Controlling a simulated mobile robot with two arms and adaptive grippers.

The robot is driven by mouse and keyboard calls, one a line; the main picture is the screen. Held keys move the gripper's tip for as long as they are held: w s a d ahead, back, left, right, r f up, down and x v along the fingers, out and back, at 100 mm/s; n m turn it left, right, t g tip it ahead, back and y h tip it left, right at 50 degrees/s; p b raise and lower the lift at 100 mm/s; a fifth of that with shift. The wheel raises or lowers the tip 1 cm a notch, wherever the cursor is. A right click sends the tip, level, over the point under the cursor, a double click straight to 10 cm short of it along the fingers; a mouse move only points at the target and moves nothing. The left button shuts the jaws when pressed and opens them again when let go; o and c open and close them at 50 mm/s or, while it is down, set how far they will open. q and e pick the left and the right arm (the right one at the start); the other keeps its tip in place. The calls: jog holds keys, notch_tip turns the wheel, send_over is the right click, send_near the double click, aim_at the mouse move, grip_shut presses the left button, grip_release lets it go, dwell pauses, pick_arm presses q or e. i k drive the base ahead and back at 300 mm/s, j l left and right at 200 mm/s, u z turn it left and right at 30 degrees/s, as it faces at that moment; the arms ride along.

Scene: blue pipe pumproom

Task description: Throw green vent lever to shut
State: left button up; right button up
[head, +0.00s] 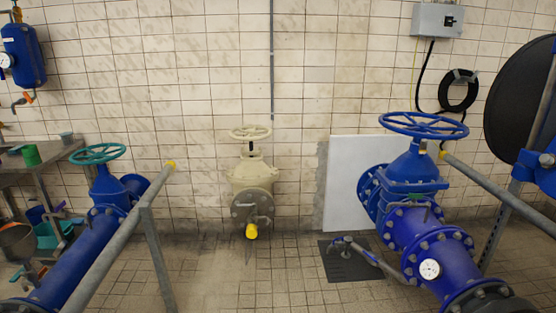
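I cannot clearly make out a green vent lever. A green handwheel (97,153) sits on the blue valve at the left; it is a round wheel, not a lever. A small teal-green handle-like part (20,272) shows at the lower left edge, too small to identify. The cream valve (252,172) in the middle has a small fitting with a yellow end (252,231) at its front. Neither of my grippers is in view.
A big blue valve with a blue handwheel (423,124) and pipe stands at the right. Grey railings (156,250) with yellow ends flank the middle. A dark floor mat (345,262) lies near the right pipe. Tiled floor between the railings looks clear.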

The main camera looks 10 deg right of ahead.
aim_at(415, 196)
jog(key=i+z, duration=0.25)
jog(key=i, duration=0.3)
jog(key=i+z, duration=0.3)
jog(key=i, duration=0.25)
jog(key=i+j+z, duration=0.25)
jog(key=i, duration=0.3)
jog(key=i+j+z, duration=0.3)
jog(key=i, duration=0.25)
jog(key=l, duration=0.1)
